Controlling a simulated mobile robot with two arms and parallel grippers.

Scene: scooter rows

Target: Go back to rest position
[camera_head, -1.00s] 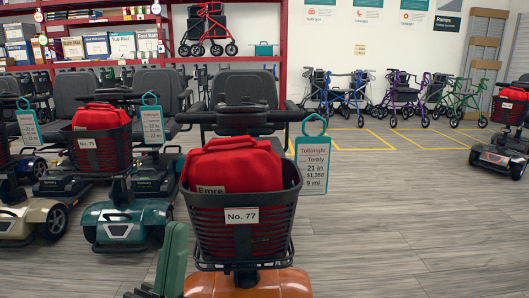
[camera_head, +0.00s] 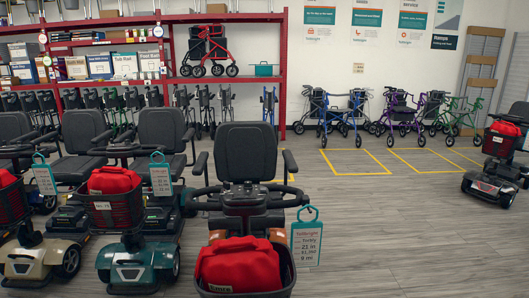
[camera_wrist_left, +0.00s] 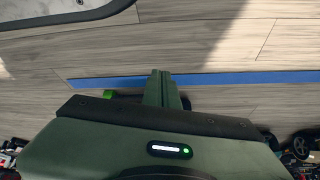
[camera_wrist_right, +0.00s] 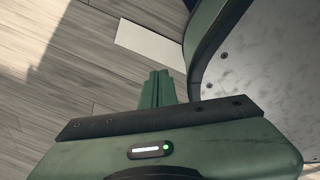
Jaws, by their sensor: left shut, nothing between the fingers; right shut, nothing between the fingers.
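My left gripper (camera_wrist_left: 162,90) shows in the left wrist view with its green fingers together and empty, above the wood-look floor and a blue floor line. My right gripper (camera_wrist_right: 157,88) shows in the right wrist view, also shut and empty, above the floor next to a green-edged grey panel. Neither gripper shows in the head view. There, an orange scooter's basket (camera_head: 246,290) with a red bag (camera_head: 238,265) stands at the bottom middle.
A tag (camera_head: 306,243) hangs beside the near scooter. A teal scooter (camera_head: 138,265) and others stand in a row to the left. A red shelf (camera_head: 283,75) and walkers line the back. The floor (camera_head: 400,240) on the right is clear, with another scooter (camera_head: 492,170) at the far right.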

